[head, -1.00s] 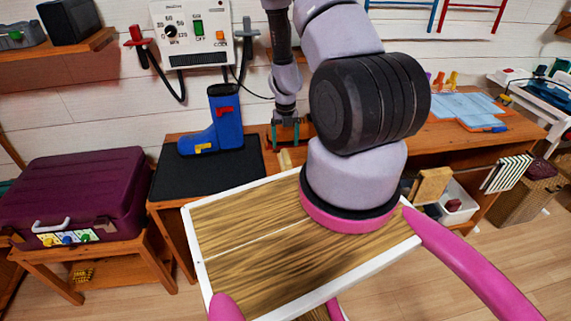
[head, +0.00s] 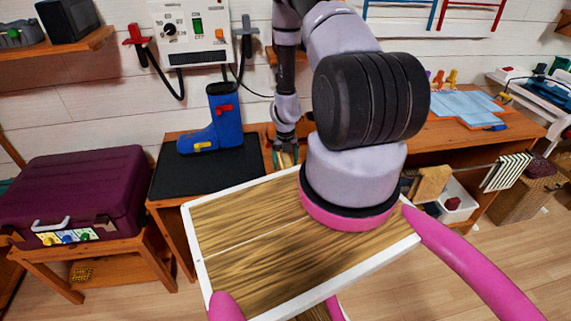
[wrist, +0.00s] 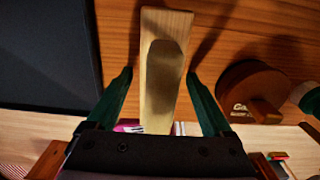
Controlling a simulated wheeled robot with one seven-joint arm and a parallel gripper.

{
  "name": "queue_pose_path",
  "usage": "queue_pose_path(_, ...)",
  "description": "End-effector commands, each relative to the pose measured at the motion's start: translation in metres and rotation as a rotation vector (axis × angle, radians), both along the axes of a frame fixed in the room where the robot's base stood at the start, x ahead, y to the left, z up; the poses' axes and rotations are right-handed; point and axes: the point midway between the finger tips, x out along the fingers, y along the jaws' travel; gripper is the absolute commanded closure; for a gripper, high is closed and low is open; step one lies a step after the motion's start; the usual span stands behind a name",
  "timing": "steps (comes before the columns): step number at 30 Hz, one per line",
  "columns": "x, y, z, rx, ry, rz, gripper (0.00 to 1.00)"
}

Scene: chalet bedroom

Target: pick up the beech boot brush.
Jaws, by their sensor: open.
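The beech boot brush is a long pale wooden piece (wrist: 163,28) lying on the brown bench top in the wrist view, with a darker shadowed patch across its middle. My gripper (wrist: 160,75) is open, with one dark green finger on each side of the brush and a visible gap on both sides. In the head view my gripper (head: 286,153) is low over the bench beside the black mat. The brush there is mostly hidden by the fingers and my arm.
A black mat (head: 205,178) bears a blue boot (head: 226,125) left of the gripper. A round wooden item (wrist: 250,88) with lettering stands close on the right in the wrist view. A maroon case (head: 80,195) is at the far left.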

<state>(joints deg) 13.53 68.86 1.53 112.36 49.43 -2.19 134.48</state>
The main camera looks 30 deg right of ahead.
Motion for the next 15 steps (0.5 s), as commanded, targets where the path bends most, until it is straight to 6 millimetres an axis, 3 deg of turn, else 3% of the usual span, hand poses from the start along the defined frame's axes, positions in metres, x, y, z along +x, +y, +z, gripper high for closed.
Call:
queue_pose_path(4,0.0000,-0.0001,0.0004,0.000,0.000,0.000,0.19)
queue_pose_path(10,-0.0001,-0.0001,0.0005,0.000,0.000,0.000,0.95)
queue_pose_path(11,0.0000,-0.0001,0.0006,0.000,0.000,0.000,1.00)
queue_pose_path(15,0.0000,-0.0001,0.0006,0.000,0.000,0.000,1.00)
